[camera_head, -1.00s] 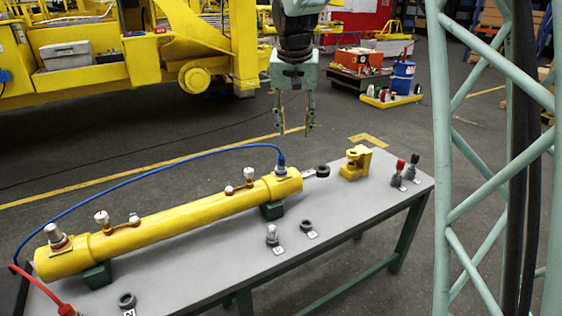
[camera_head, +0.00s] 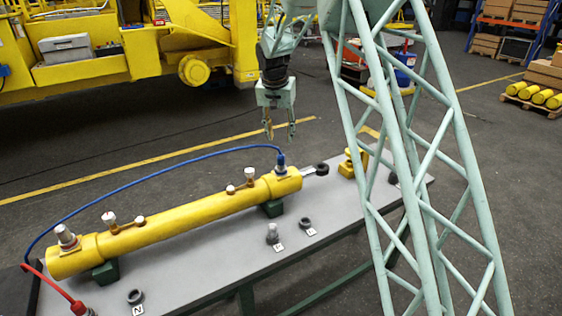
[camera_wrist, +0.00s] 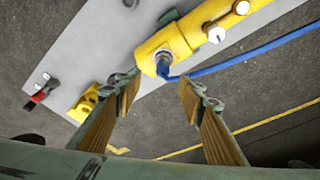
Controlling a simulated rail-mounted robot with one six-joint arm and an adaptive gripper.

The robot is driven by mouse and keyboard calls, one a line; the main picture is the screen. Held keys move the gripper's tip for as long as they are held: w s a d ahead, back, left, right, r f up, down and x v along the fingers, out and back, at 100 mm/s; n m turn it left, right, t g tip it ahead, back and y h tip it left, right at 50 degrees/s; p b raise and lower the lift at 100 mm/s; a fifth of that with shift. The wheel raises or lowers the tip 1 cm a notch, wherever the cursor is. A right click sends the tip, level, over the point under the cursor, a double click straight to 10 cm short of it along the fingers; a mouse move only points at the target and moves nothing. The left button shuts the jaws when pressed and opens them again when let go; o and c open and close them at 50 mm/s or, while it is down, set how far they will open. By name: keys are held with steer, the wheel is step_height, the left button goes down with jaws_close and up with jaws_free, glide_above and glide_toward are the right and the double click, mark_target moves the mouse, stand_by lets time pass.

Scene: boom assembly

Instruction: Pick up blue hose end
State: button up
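The blue hose end (camera_head: 281,160) stands upright on a fitting at the right end of the yellow cylinder (camera_head: 170,221). The blue hose (camera_head: 150,168) arcs from it over to the cylinder's left side. My gripper (camera_head: 280,136) is open and empty, pointing down, and shows just above the hose end in the head view. In the wrist view, the blue hose end (camera_wrist: 163,68) lies beyond the open wooden-faced fingertips (camera_wrist: 156,85), roughly between them and apart from them.
The cylinder rests on green supports on a grey table (camera_head: 215,262). A yellow clamp-like part (camera_head: 347,166) stands at its right, partly hidden by my lattice arm. A red hose (camera_head: 52,285) lies front left. Small fittings (camera_head: 272,234) stand along the front.

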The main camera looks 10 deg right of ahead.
mark_target(281, 155)
steer(key=shift+w+a+f, duration=0.1)
steer(key=shift+w+f, duration=0.7)
steer(key=shift+w, duration=0.05)
steer(key=shift+f, duration=0.1)
steer(key=shift+p+x, duration=0.3)
steer(key=shift+x, duration=3.85)
steer(key=shift+f, duration=0.15)
steer(key=shift+x, duration=2.5)
steer(key=c, duration=1)
steer(key=shift+r, duration=0.25)
